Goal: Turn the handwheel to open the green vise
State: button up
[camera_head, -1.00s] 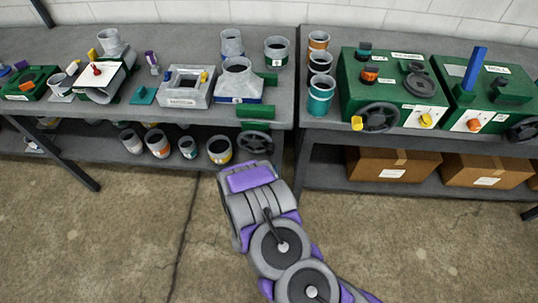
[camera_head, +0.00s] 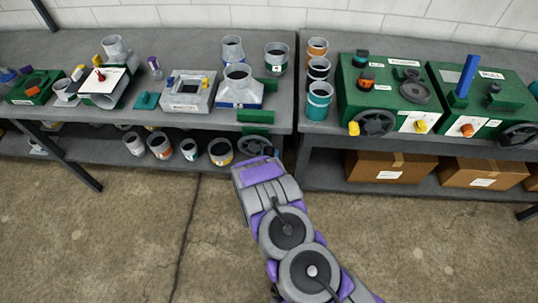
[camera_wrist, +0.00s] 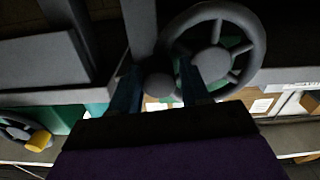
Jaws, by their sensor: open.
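The green vise (camera_head: 256,118) is at the front edge of the left bench, with its dark grey handwheel (camera_head: 253,144) hanging below the bench top. My arm's end is just in front of the wheel in the head view and hides its lower part; the fingers are hidden there. In the wrist view the handwheel (camera_wrist: 210,62) fills the upper middle, its rim and spokes close by. My gripper (camera_wrist: 159,74) is open, its two blue fingers apart. A rounded grey knob (camera_wrist: 159,86) shows between them; contact cannot be told. The right finger overlaps the wheel's lower part.
Green machines (camera_head: 390,92) with their own handwheels (camera_head: 374,123) stand on the right bench. Cans and duct fittings (camera_head: 238,88) crowd the left bench. Several cans (camera_head: 220,152) and cardboard boxes (camera_head: 390,167) fill the lower shelves. The concrete floor (camera_head: 120,240) in front is clear.

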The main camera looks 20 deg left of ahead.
grip_shut()
dwell(0.3)
jog(key=shift+r+n, duration=0.2)
jog(key=shift+n, duration=0.1)
grip_release()
jog(key=shift+s, duration=0.1)
